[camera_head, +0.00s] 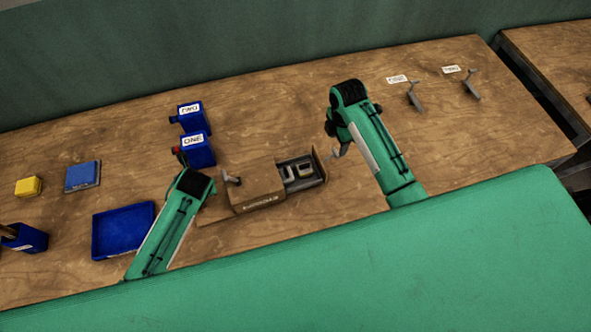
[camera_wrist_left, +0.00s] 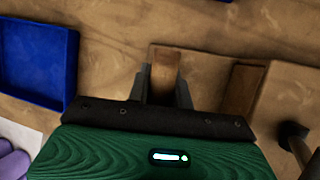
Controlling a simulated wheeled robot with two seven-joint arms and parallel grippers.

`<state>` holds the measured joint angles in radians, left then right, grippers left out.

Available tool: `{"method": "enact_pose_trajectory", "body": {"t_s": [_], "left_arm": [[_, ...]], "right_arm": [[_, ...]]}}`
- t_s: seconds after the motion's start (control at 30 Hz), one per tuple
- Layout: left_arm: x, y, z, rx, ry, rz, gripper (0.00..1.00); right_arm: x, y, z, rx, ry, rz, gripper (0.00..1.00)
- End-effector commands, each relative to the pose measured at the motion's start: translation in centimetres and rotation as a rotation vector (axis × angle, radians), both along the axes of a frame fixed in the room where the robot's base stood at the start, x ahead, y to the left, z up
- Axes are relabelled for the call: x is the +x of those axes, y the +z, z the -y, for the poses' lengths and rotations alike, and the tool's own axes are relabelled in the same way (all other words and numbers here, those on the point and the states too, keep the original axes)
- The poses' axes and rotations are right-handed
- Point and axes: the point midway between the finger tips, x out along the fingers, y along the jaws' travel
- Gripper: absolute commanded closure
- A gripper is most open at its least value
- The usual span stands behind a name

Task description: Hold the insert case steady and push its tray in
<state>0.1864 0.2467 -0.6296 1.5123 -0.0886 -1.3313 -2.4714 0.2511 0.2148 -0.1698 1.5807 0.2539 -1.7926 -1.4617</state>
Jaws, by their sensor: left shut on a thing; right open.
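The insert case (camera_head: 258,185) is a brown box in the middle of the table, with lettering on its front and a small grey clamp-like knob on top. Its tray (camera_head: 318,164) sticks out of the right end, holding grey and pale inserts in dark recesses. My left gripper (camera_wrist_left: 162,88) is shut on a brown bar-like part at the case's left end; the case body (camera_wrist_left: 290,85) shows to its right in the left wrist view. In the head view my left wrist hides those fingers. My right gripper (camera_head: 336,154) is open, just right of the tray's outer end, seemingly apart from it.
Two blue presses labelled ONE (camera_head: 199,152) and TWO (camera_head: 190,117) stand behind the case. A blue tray (camera_head: 123,231), blue block (camera_head: 82,176), yellow block (camera_head: 28,187) and blue holder (camera_head: 25,238) are left. Two grey tools (camera_head: 415,97) with labels lie at the right back.

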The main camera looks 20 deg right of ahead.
Motion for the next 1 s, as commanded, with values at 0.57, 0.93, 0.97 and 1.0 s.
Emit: {"method": "enact_pose_trajectory", "body": {"t_s": [0.57,0.93,0.97,1.0], "left_arm": [[0.0,0.0,0.1,-0.001,0.0,0.0,1.0],[0.0,0.0,0.1,-0.001,0.0,0.0,1.0],[0.0,0.0,0.1,-0.001,0.0,0.0,1.0],[0.0,0.0,0.1,-0.001,0.0,0.0,1.0]], "right_arm": [[0.0,-7.7,0.0,0.001,-0.002,-0.001,0.45],[0.0,-8.5,0.0,0.001,-0.001,0.001,0.45],[0.0,-8.5,0.0,0.001,-0.001,0.001,0.45],[0.0,-8.5,0.0,0.001,-0.001,0.001,0.45]]}}
